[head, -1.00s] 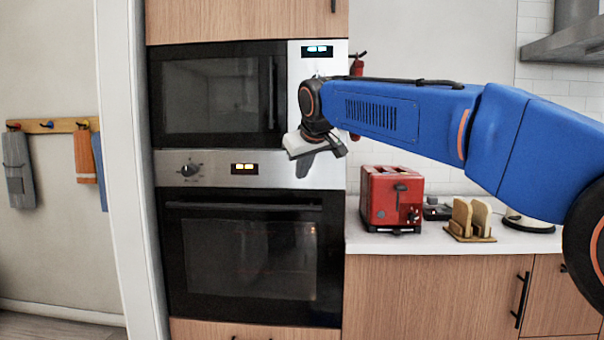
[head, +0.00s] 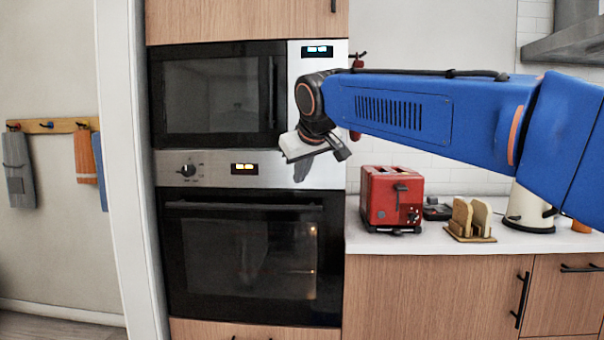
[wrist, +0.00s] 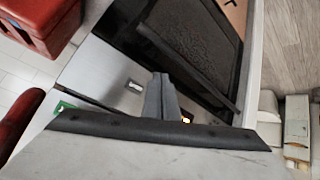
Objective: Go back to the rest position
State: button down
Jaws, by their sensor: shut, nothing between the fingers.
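My gripper (head: 302,170) hangs from the end of my blue arm in the head view, in front of the steel control panel between the microwave and the oven. Its fingers point down. In the wrist view the fingers (wrist: 161,97) are together and hold nothing. They stand clear of the appliance fronts as far as I can see.
A microwave (head: 212,95) sits above an oven (head: 250,258), both closed. On the counter (head: 400,243) to the right are a red toaster (head: 385,199), a wooden rack with bread slices (head: 470,237) and a cream kettle (head: 527,212). Towels (head: 86,158) hang at the left.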

jog(key=s+d+f+m+g+h, duration=0.1)
jog(key=s+d+f+m, duration=0.1)
jog(key=s+d+f, duration=0.65)
jog(key=s+d+f+m+g+h, duration=0.1)
jog(key=s+d+f, duration=0.4)
jog(key=d, duration=0.7)
jog(key=s+d+f+m, duration=0.1)
jog(key=s+d+f, duration=0.3)
jog(key=s+f, duration=0.3)
jog(key=s+d+f+m+g, duration=0.1)
jog(key=s+d+f, duration=0.2)
jog(key=s+f, duration=0.5)
jog(key=s+d+f+m+g, duration=0.1)
jog(key=s+d+f, duration=0.3)
jog(key=s+f, duration=0.4)
jog(key=shift+d+f+m+h, duration=0.25)
jog(key=shift+d+m+h, duration=0.1)
jog(key=shift+m, duration=0.15)
